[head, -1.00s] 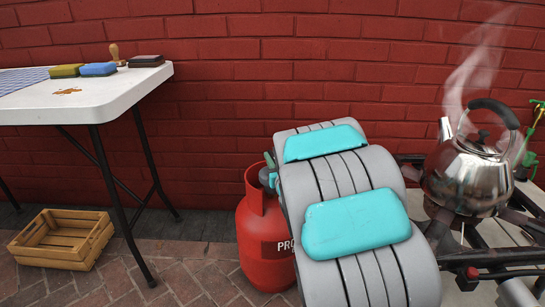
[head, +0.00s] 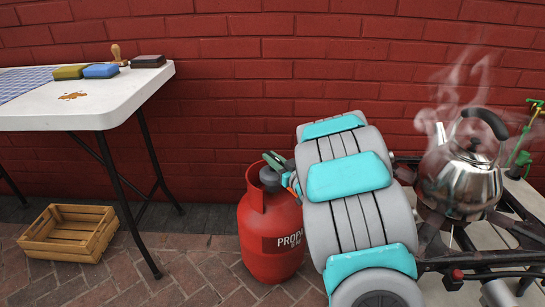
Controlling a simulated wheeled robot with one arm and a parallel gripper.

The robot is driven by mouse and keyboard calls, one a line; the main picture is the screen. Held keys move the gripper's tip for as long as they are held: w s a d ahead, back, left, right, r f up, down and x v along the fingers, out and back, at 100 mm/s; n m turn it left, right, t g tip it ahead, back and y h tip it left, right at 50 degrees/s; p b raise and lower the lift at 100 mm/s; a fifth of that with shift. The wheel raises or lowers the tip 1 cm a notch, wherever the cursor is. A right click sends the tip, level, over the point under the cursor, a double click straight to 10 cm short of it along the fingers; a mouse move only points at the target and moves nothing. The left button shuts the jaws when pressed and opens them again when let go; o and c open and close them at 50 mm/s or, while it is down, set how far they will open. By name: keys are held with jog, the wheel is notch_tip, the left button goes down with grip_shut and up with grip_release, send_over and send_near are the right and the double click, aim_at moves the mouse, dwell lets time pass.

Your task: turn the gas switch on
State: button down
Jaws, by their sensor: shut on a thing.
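The red propane bottle (head: 262,235) stands upright on the paving in front of the brick wall. My gripper (head: 273,172) is at the valve on top of the bottle and is shut there. The gas switch is mostly hidden behind the gripper and my grey and teal arm, so its exact position cannot be told. A steel kettle (head: 462,180) with a black handle sits on the burner stand at the right, and steam rises from it.
The burner stand (head: 493,257) has dark bars and a red knob (head: 457,274) at its front. A white table (head: 110,105) at the left bears sponges (head: 101,70) and a stamp (head: 117,52). A wooden crate (head: 68,247) lies on the paving. My arm blocks the middle.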

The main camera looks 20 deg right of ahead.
jog(key=shift+r, duration=0.2)
jog(key=c, duration=0.8)
grip_release()
jog(key=shift+f, duration=0.1)
jog(key=shift+c, duration=0.2)
jog(key=b+v, duration=0.7)
jog(key=b, duration=0.1)
jog(key=shift+s+b, duration=0.3)
jog(key=shift+s, duration=0.05)
